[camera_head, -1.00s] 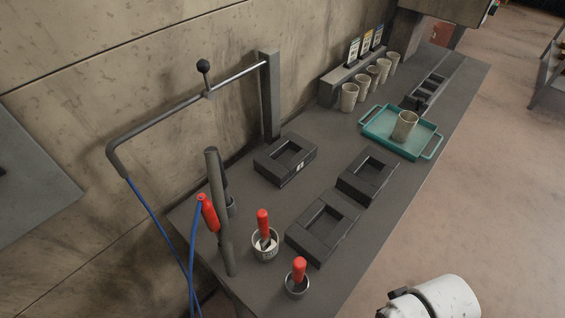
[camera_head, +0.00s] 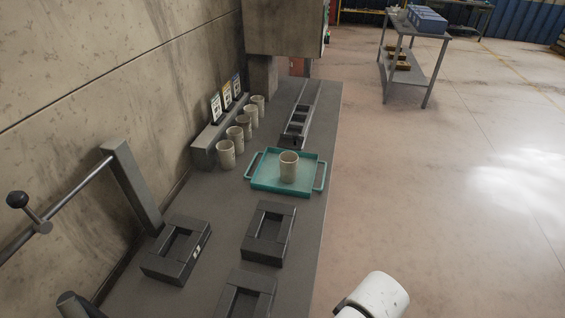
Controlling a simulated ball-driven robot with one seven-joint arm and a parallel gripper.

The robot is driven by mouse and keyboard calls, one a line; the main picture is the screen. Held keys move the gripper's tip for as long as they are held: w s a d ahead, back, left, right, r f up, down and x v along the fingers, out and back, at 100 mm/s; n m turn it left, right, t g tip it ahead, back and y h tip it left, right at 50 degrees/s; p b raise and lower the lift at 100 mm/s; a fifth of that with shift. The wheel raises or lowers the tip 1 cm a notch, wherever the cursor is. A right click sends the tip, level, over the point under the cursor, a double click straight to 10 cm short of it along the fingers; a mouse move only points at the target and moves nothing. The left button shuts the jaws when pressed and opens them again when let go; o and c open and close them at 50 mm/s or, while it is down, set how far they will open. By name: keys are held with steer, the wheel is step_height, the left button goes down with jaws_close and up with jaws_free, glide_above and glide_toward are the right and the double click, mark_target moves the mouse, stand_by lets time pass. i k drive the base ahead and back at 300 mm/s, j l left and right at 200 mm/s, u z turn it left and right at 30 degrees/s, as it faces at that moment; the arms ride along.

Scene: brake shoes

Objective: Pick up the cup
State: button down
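A pale beige cup (camera_head: 288,167) stands upright on a teal tray (camera_head: 262,183) with two side handles, on the dark workbench. Several similar cups, such as the nearest one (camera_head: 226,155), stand in a row left of the tray along a low ledge by the wall. Which cup the task means cannot be told. A white rounded part of my arm shows at the bottom right, beside the bench and well apart from the cups. My gripper's fingers are not in view.
Dark block fixtures with recesses (camera_head: 269,233) sit on the bench in front of the tray. A slotted rack (camera_head: 297,122) is behind it. A metal pipe frame (camera_head: 132,188) rises at left. Open floor (camera_head: 430,200) lies to the right, with a grey table (camera_head: 415,60) farther back.

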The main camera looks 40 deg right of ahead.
mark_target(288, 160)
steer(key=i+l+z, duration=0.2)
steer(key=i+l, duration=0.15)
steer(key=i+l+z, duration=0.2)
steer(key=i, duration=0.35)
steer(key=l, duration=0.1)
